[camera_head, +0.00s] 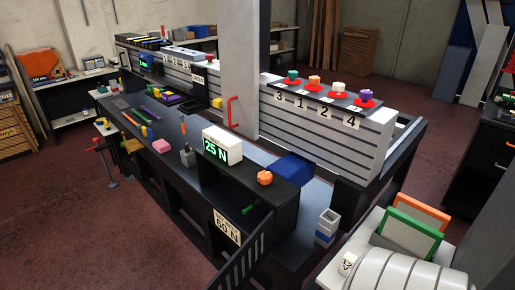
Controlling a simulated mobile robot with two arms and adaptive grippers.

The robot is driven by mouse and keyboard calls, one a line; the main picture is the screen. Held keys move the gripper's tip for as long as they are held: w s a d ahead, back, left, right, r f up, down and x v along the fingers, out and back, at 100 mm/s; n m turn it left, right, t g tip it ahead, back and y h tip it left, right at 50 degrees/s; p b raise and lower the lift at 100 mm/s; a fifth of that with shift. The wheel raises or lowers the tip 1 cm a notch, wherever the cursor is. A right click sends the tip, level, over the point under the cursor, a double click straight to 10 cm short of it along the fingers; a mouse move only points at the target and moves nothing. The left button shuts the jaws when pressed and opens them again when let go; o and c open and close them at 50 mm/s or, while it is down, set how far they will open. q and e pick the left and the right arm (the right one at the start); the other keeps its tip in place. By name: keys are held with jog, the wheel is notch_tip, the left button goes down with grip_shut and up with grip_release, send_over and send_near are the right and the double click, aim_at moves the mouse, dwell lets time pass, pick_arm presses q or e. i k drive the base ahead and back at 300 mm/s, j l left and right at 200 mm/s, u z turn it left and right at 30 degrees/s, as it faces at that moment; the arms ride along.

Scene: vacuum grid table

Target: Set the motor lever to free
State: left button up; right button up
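No part marked as a motor lever can be made out for certain. A red handle (230,112) stands upright on the pale column at the middle of the bench. A small green lever-like part (250,209) shows in the dark opening of the black bench front, above a "60 N" label (227,228). A large pale ribbed cylinder (405,273) is cut off at the bottom right; I cannot tell whether it is a motor. Neither of my grippers is in view.
A white box reading "25 N" (222,145) and an orange knob (264,178) sit on the black bench. Several coloured knobs stand on a numbered panel (322,95). Small blocks and tools lie on the long bench at left. The red floor (75,235) at lower left is clear.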

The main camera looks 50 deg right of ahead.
aim_at(250, 207)
jog(key=k+z, duration=0.15)
jog(key=z, duration=1)
